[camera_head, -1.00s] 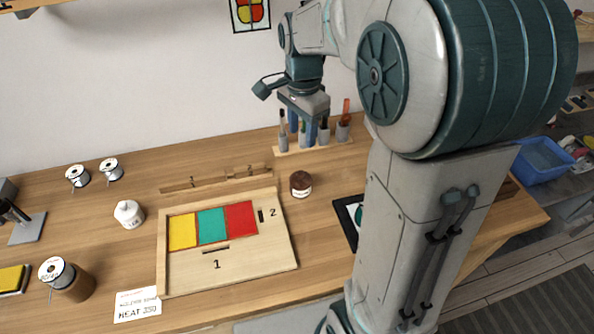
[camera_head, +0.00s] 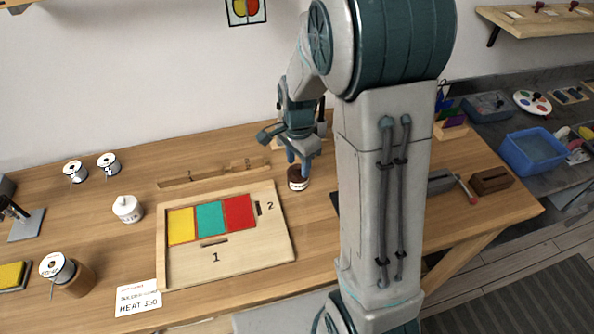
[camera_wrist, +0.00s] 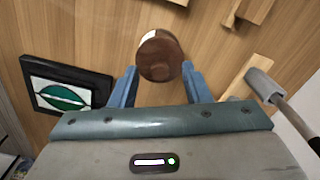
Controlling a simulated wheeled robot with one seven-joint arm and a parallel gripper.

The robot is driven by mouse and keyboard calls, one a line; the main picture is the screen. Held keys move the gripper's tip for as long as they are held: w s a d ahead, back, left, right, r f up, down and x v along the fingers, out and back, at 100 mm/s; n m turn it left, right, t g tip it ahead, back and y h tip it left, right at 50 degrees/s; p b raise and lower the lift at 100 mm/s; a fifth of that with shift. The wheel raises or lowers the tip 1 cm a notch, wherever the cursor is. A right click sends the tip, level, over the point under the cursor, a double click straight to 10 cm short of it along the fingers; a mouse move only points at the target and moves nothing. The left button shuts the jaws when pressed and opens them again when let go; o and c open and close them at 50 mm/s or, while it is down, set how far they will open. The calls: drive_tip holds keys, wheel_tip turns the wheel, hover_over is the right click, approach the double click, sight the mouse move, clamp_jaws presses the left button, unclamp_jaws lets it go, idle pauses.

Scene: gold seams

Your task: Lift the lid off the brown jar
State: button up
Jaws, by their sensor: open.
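The brown jar (camera_head: 298,178) stands on the wooden bench right of the board, with a pale label on its side. In the wrist view the round brown lid (camera_wrist: 158,58) shows from above, with a small part of the label at its edge. My gripper (camera_head: 300,160) is just above the jar in the head view. In the wrist view my gripper (camera_wrist: 158,78) is open, with its two blue fingers low on either side of the lid. The lid lies mostly beyond the fingertips. I cannot tell whether either finger touches it.
A wooden board (camera_head: 265,248) with yellow, green and red panels lies left of the jar. A framed leaf picture (camera_wrist: 62,92) lies beside the left finger.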

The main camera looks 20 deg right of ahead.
drive_tip(key=shift+f, duration=0.25)
clamp_jaws()
drive_tip(key=shift+r, duration=0.2)
